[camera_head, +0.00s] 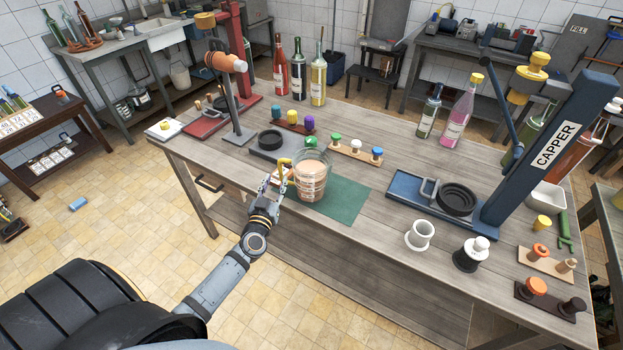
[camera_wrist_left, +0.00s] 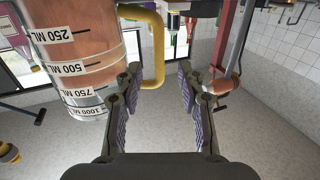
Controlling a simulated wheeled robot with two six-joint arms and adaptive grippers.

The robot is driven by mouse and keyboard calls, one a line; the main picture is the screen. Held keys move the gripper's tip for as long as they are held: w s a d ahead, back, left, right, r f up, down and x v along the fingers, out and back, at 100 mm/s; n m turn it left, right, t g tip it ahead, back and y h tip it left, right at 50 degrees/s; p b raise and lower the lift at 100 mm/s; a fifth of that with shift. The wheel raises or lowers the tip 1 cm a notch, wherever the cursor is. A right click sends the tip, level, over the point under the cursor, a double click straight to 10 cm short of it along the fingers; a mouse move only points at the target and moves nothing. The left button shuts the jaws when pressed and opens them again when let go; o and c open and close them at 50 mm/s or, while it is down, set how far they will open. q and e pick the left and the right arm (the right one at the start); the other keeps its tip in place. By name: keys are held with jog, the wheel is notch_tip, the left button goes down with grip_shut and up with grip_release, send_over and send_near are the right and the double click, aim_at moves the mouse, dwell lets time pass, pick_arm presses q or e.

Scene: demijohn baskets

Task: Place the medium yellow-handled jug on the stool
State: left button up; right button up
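The medium jug (camera_head: 312,182) is clear, holds peach-coloured contents and has a yellow handle (camera_head: 285,171). It stands on the green mat (camera_head: 343,203) on the wooden workbench. My left gripper (camera_head: 274,186) is at the handle side of the jug. In the left wrist view my left gripper (camera_wrist_left: 160,80) is open, with the yellow handle (camera_wrist_left: 158,45) at or just beyond the gap between its fingertips; contact is unclear. The jug's marked side (camera_wrist_left: 75,55) fills the upper left there. A dark stool (camera_head: 378,73) stands behind the bench. My right gripper is not in view.
A blue capper (camera_head: 545,150) stands at the bench's right. A small rack of coloured stoppers (camera_head: 356,152) and a dark grey plate (camera_head: 277,145) lie behind the jug. Several bottles (camera_head: 298,75) stand at the back. The bench (camera_head: 400,290) has bare wood in front.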

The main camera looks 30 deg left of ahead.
aim_at(280, 171)
pick_arm(q)
jog(key=shift+w, duration=0.5)
jog(key=x, duration=0.4)
jog(key=shift+w+a+r+b, duration=0.1)
jog(key=shift+w+a+b, duration=0.1)
jog(key=shift+b, duration=0.1)
jog(key=shift+w, duration=0.45)
jog(key=shift+s, duration=0.2)
jog(key=c, duration=0.3)
grip_shut()
jog(key=shift+w+r, duration=0.15)
